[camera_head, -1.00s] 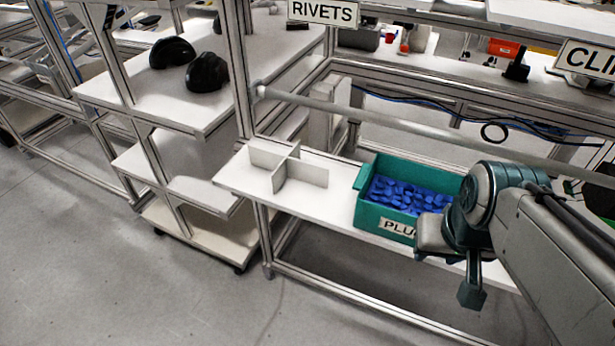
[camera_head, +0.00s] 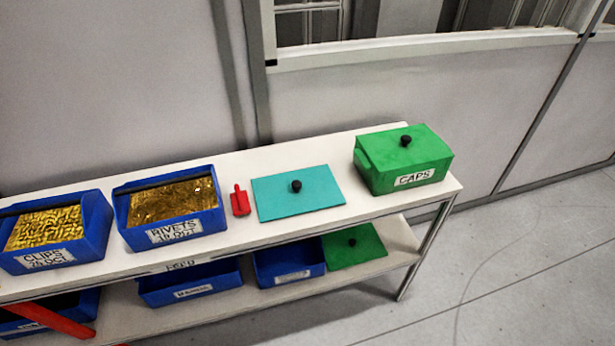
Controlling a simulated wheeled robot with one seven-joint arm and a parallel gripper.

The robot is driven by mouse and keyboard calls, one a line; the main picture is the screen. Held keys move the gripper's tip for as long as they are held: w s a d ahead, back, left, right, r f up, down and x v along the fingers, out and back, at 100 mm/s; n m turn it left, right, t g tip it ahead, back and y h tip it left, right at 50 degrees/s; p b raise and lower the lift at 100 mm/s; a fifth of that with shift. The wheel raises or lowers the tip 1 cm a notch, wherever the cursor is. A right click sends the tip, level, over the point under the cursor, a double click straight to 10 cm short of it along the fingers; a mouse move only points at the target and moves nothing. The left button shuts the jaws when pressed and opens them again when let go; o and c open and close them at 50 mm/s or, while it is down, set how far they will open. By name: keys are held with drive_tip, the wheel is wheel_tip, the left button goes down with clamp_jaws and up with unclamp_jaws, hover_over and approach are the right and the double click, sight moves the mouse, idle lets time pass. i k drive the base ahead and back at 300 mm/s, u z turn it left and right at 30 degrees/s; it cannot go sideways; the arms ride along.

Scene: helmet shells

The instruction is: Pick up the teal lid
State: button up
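The teal lid (camera_head: 298,204) is a flat, rectangular plate with a black knob (camera_head: 296,186) near its middle. It lies flat on the top shelf of a white rack (camera_head: 235,238), between a small red scoop-like item on its left and a green box on its right. The knob points up and nothing covers the lid. My gripper is not in view.
Blue bins labelled CLIPS (camera_head: 45,258) and RIVETS (camera_head: 172,233) stand left of the red item (camera_head: 240,202). A lidded green box labelled CAPS (camera_head: 414,181) stands at the right end. The lower shelf holds blue bins and a green lid (camera_head: 353,254). Open floor (camera_head: 500,270) lies at right.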

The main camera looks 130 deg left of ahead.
sight(283, 195)
drive_tip(key=u, duration=2.6)
drive_tip(key=i, duration=2.15)
drive_tip(key=u, duration=1.6)
